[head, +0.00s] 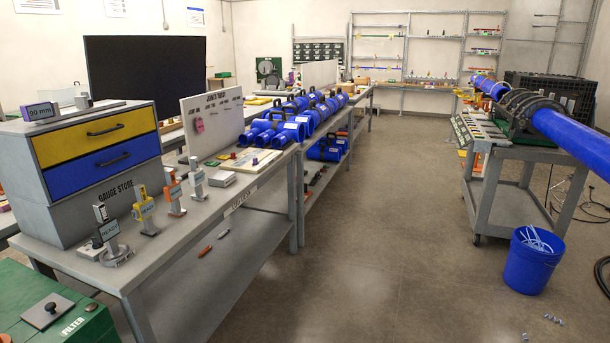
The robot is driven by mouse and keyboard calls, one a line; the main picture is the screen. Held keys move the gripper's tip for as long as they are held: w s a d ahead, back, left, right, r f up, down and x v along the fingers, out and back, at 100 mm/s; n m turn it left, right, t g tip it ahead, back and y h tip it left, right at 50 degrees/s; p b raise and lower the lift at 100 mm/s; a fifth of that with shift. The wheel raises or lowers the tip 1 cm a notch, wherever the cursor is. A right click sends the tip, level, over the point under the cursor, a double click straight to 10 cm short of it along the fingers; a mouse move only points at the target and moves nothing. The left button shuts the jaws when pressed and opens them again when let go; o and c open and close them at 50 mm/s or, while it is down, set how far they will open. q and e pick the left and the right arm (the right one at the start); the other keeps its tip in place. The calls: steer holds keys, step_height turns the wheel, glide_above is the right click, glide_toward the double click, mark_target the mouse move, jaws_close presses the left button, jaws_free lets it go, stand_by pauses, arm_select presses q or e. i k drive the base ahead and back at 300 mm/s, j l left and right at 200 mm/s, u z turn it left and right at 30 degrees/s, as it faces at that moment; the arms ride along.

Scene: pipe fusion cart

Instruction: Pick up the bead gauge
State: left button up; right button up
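Several small upright gauges on stands line the front of the near left bench, and I cannot tell which one is the bead gauge. They are a grey and black one (106,232) on a round base, a yellow one (145,210), an orange one (173,193) and a grey one with a purple part (196,178). Their small labels are too small to read surely. They stand apart from each other, beside the grey cabinet marked GAUGE STORE (100,175). Neither of my grippers is in view.
The cabinet has a yellow drawer (85,148) and a blue drawer (125,158), both shut. A green case (85,330) is at the lower left. Blue pipe fittings (285,130) crowd the bench farther back. A blue bucket (532,265) stands right. The middle floor is clear.

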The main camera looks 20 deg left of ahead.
mark_target(196, 177)
steer(key=i+u, duration=0.1)
steer(key=i, duration=0.55)
steer(key=i+l+u, duration=0.1)
steer(key=i, duration=0.55)
steer(key=i+l+u, duration=0.1)
steer(key=i, duration=0.55)
